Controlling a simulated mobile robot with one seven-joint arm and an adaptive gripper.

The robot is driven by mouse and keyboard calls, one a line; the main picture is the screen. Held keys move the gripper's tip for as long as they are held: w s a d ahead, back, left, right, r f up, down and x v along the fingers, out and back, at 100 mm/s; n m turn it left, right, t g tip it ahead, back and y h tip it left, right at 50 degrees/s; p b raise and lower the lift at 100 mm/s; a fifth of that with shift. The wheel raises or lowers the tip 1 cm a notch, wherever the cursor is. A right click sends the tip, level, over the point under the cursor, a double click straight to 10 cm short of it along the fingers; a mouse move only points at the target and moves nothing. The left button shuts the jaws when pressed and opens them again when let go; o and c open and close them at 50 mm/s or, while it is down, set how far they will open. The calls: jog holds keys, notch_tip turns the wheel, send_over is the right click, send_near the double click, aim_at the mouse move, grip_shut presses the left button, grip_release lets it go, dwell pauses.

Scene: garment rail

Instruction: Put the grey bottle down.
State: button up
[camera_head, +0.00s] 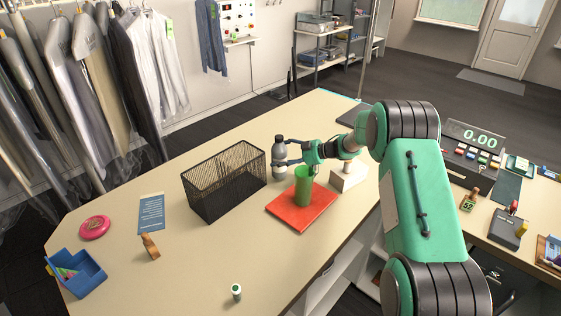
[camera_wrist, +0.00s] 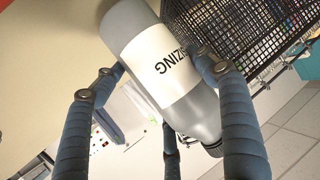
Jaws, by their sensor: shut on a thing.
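The grey bottle (camera_head: 279,158) has a dark cap and a white label band. In the head view it is upright between the black wire basket and the green cup. My gripper (camera_head: 284,156) is shut on the bottle from the right side. The wrist view shows the bottle (camera_wrist: 165,75) between the blue-grey fingers of my gripper (camera_wrist: 160,85), with part of the word "SIZING" on its label. I cannot tell from these views whether its base touches the counter.
A black wire basket (camera_head: 222,187) stands left of the bottle. A green cup (camera_head: 303,186) stands on a red mat (camera_head: 317,211) in front. The counter (camera_head: 200,262) is clear in front of the basket.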

jog(key=shift+f, duration=0.45)
jog(key=shift+f, duration=0.1)
jog(key=o, duration=1.8)
jog(key=shift+f, duration=0.1)
jog(key=shift+c, duration=0.2)
jog(key=shift+s+d+r, duration=0.1)
jog(key=shift+d+r, duration=0.15)
jog(key=shift+d, duration=0.05)
jog(key=p+v, duration=0.2)
jog(key=v, duration=0.9)
jog(key=shift+d, duration=0.15)
jog(key=shift+r, duration=0.1)
